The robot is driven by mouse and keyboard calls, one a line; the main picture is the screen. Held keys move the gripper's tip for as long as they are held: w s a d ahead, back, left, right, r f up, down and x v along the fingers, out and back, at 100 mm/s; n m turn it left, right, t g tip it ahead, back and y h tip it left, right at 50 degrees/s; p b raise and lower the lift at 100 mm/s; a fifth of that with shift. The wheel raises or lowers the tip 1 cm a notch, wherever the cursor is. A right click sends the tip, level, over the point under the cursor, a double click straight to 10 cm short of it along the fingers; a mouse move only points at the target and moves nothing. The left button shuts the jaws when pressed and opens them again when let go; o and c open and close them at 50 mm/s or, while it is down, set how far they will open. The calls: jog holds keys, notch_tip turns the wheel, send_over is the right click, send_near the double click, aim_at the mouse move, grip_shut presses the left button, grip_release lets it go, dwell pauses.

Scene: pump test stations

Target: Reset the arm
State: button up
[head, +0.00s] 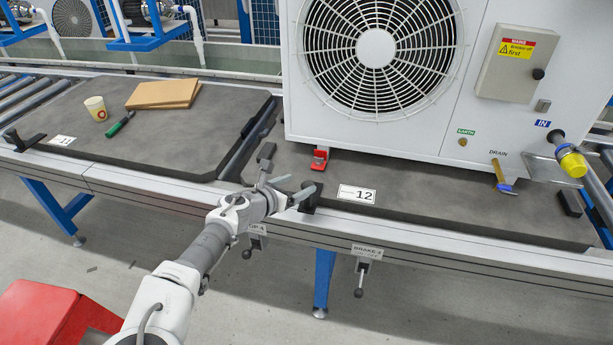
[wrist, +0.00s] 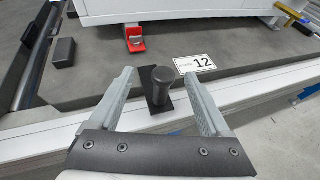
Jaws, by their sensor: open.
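My arm reaches up from the bottom of the head view to the front edge of the station marked 12. My gripper (head: 292,190) is open and empty there. In the wrist view, its two grey fingers (wrist: 158,78) are spread apart. A short black post with a round top (wrist: 163,85), on a dark plate at the bench edge, shows between them. I cannot tell whether it lies between the fingertips in depth or beyond them. In the head view, a black block (head: 308,198) at the edge is just right of the gripper.
A white fan unit (head: 470,75) stands on the station 12 mat, with a red clamp (head: 320,158) at its foot. A cup (head: 96,108), a green-handled tool (head: 119,125) and brown boards (head: 163,94) lie on the left mat. Brake levers (head: 360,270) hang below the front rail.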

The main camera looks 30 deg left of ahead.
jog(key=shift+s+a+r, duration=0.1)
jog(key=shift+s+a, duration=0.25)
jog(key=shift+s, duration=0.15)
jog(key=w+d+r+m+g+h, duration=0.1)
jog(key=d+r+m+g, duration=0.15)
jog(key=d+m, duration=0.6)
jog(key=w+d+r+m+g, duration=0.15)
jog(key=d+m+g, duration=0.25)
jog(key=d, duration=0.9)
jog(key=w+d+r+m+g+h, duration=0.1)
jog(key=w+d+m+g, duration=0.15)
jog(key=d+m, duration=0.65)
jog(key=s+d+r+m+t+y, duration=0.1)
jog(key=s+d+r+m, duration=0.6)
jog(key=s+d+r, duration=0.4)
jog(key=s+d+r+m+y, duration=0.2)
jog(key=s+d+r+m, duration=0.6)
jog(key=s, duration=0.5)
notch_tip(320, 180, up, 15)
jog(key=d+p, duration=0.1)
jog(key=p, duration=1.6)
jog(key=shift+s+r+n+h, duration=0.2)
jog(key=shift+s+n+h, duration=0.15)
jog(key=shift+n, duration=0.1)
